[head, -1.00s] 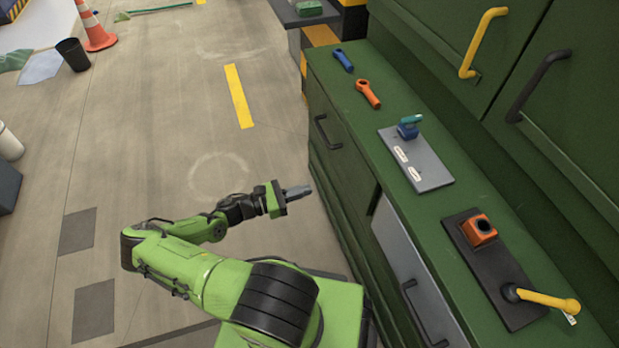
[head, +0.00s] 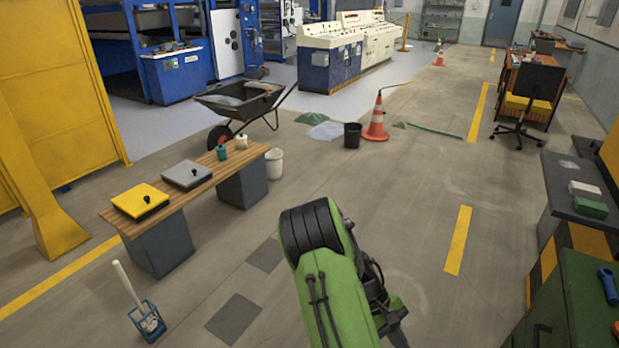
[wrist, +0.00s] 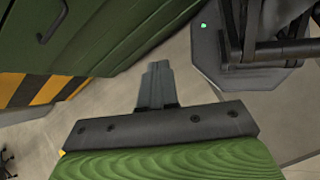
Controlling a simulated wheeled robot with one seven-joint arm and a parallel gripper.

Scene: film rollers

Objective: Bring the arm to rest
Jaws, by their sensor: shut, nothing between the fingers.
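My green arm (head: 335,290) rises in the lower middle of the head view, its upper joint bending over and the forearm pointing down at the right. My gripper's end runs toward the bottom edge of the head view, where its fingers cannot be made out. In the wrist view my gripper (wrist: 156,70) shows its two grey fingers closed together, with nothing between them. They hang over bare floor, apart from the green cabinet front (wrist: 95,35).
The green cabinet top (head: 575,285) with a blue tool (head: 608,285) is at the lower right. A wooden bench (head: 200,190) with a yellow box (head: 140,200) and a grey box (head: 187,174) stands left. A blue holder (head: 147,320) is lower left. Floor ahead is open.

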